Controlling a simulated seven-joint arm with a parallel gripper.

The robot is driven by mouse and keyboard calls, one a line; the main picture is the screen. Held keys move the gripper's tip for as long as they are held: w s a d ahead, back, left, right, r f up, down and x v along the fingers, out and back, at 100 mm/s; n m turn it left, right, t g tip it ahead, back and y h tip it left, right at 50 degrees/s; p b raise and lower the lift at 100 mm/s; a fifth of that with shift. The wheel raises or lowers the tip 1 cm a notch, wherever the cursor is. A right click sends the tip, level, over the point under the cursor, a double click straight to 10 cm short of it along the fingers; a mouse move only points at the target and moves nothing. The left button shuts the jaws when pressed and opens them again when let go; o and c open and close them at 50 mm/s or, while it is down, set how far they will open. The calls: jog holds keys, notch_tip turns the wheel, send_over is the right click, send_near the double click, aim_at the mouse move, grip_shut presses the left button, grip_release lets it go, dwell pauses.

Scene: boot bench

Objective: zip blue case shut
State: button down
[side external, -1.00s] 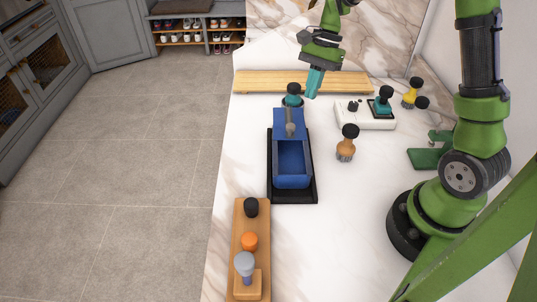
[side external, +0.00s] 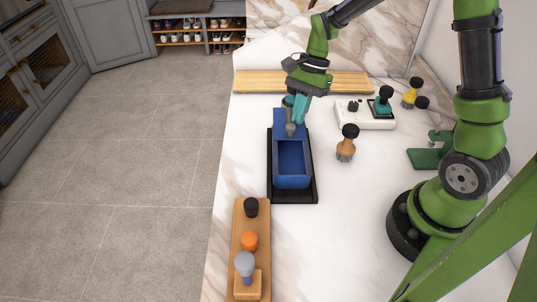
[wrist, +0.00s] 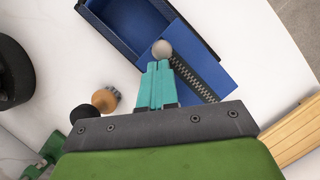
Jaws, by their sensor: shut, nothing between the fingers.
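The blue case (side external: 292,183) lies in a black tray (side external: 313,196) on the counter. Its near part is open, showing a hollow inside; its far part is covered by a flat blue panel. A dark toothed zip track (wrist: 194,78) runs along that panel in the wrist view. A grey round-headed pull (side external: 290,130) stands by the edge between the covered and open parts; its pale head (wrist: 162,48) also shows in the wrist view. My gripper (side external: 297,121), with teal fingers, is shut and empty right beside the pull. I cannot tell whether they touch.
A brown brush (side external: 346,150) with a black knob stands right of the case. A white block (side external: 372,123) with knobs is behind it. A wooden board (side external: 345,81) lies at the back. A wooden rack (side external: 238,235) with knobbed tools is in front.

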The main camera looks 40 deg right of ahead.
jog(key=s+a, duration=0.7)
jog(key=shift+s+a, duration=0.3)
jog(key=shift+s, duration=0.1)
jog(key=w+d+r, duration=0.2)
jog(key=d+r, duration=0.6)
jog(key=r, duration=0.1)
jog(key=s+a+r+n+t+h, duration=0.2)
jog(key=s+r+n+t, duration=0.4)
jog(key=n, duration=0.6)
jog(key=shift+s+a+r+t, duration=0.15)
jog(key=shift+s+a+t, duration=0.6)
jog(key=shift+s+t, duration=0.15)
